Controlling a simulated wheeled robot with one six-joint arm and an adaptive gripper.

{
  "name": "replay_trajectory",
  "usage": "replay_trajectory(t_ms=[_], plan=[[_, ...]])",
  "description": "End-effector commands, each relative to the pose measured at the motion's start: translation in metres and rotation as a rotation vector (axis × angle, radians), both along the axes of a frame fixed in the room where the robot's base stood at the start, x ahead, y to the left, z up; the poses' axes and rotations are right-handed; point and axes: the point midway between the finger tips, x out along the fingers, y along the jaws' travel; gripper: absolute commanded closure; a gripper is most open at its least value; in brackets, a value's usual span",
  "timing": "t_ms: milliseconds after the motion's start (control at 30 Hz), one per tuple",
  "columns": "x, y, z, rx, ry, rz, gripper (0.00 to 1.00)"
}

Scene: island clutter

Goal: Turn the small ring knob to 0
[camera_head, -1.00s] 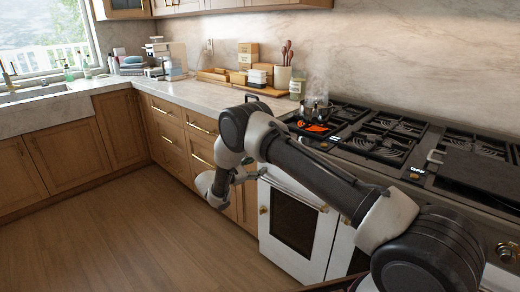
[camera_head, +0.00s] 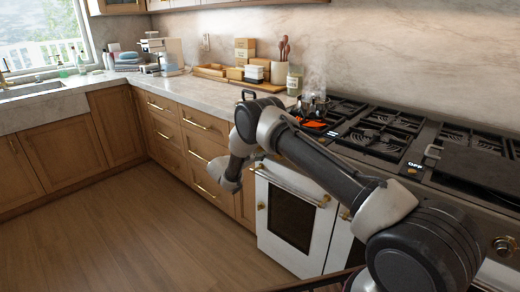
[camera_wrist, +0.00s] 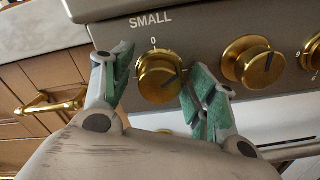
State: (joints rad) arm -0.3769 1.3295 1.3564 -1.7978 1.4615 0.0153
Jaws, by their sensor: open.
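The small ring knob (camera_wrist: 158,78) is a brass knob under the word SMALL on the grey control panel in the wrist view. My gripper (camera_wrist: 160,88) is open, with one green-padded finger to the left of the knob and the other to the right. No clear contact shows. In the head view my arm hides the knob and the fingers. The burner (camera_head: 316,124) glows orange beside a steaming pot (camera_head: 314,104).
Two more brass knobs sit to the right, the nearer one (camera_wrist: 252,63) close to my right finger. A brass drawer handle (camera_wrist: 50,102) is at the left. The white oven door (camera_head: 292,218) is below the panel. The wooden floor (camera_head: 130,240) is clear.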

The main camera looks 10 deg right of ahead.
Motion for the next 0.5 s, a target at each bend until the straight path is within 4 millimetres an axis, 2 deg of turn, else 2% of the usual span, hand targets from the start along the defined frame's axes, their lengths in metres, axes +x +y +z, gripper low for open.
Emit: replay_trajectory(t_ms=[67, 300, 500], plan=[[-0.0002, 0.0001, -0.0001, 0.000, 0.000, 0.000, 0.44], [-0.0003, 0.0003, -0.0003, 0.000, 0.000, 0.000, 0.87], [-0.0004, 0.0004, -0.0003, -0.003, 0.004, 0.000, 0.88]])
